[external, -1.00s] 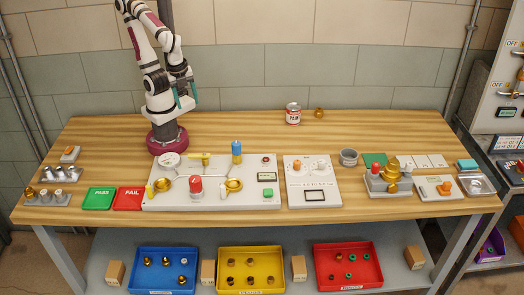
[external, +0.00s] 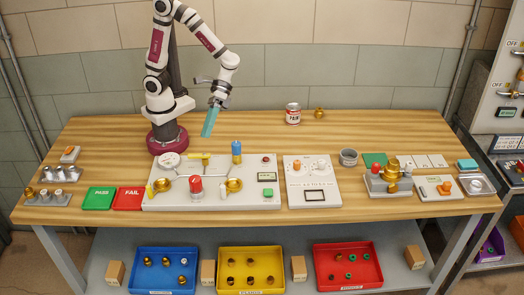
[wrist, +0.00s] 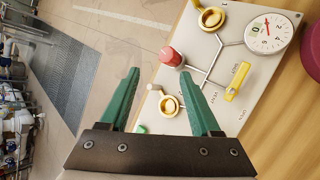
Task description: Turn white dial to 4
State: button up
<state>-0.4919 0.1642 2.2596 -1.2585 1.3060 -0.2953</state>
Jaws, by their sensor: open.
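A small white dial (external: 321,164) sits on the upper right of a light dial panel (external: 293,190), beside an orange knob (external: 297,166). Its pointer and the numbers around it are too small to read. My gripper (external: 207,128), with green fingers, hangs above the back of the bench, left of the dial panel and apart from it. In the wrist view my gripper (wrist: 161,70) is open and empty. The white dial does not show in the wrist view.
The valve board (external: 215,203) is left of the dial panel, with a gauge (wrist: 269,34), yellow lever (wrist: 237,82), red knob (wrist: 171,57) and brass rings. A blue-topped post (external: 237,150) rises at its back. A paint can (external: 293,114) stands behind; bare wood lies between.

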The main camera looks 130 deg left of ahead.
jog(key=w+a+f+n+t, duration=0.3)
jog(key=w+a+n+t, duration=0.2)
jog(key=w+a+n, duration=0.4)
jog(key=n+t+y, duration=0.6)
jog(key=n+y, duration=0.2)
jog(key=n, duration=0.7)
send_near(321, 160)
jog(key=x, duration=1)
jog(key=shift+d+f, duration=0.1)
jog(key=shift+f, duration=0.05)
jog(key=shift+w+f, duration=0.1)
jog(key=shift+w, duration=0.3)
grip_shut()
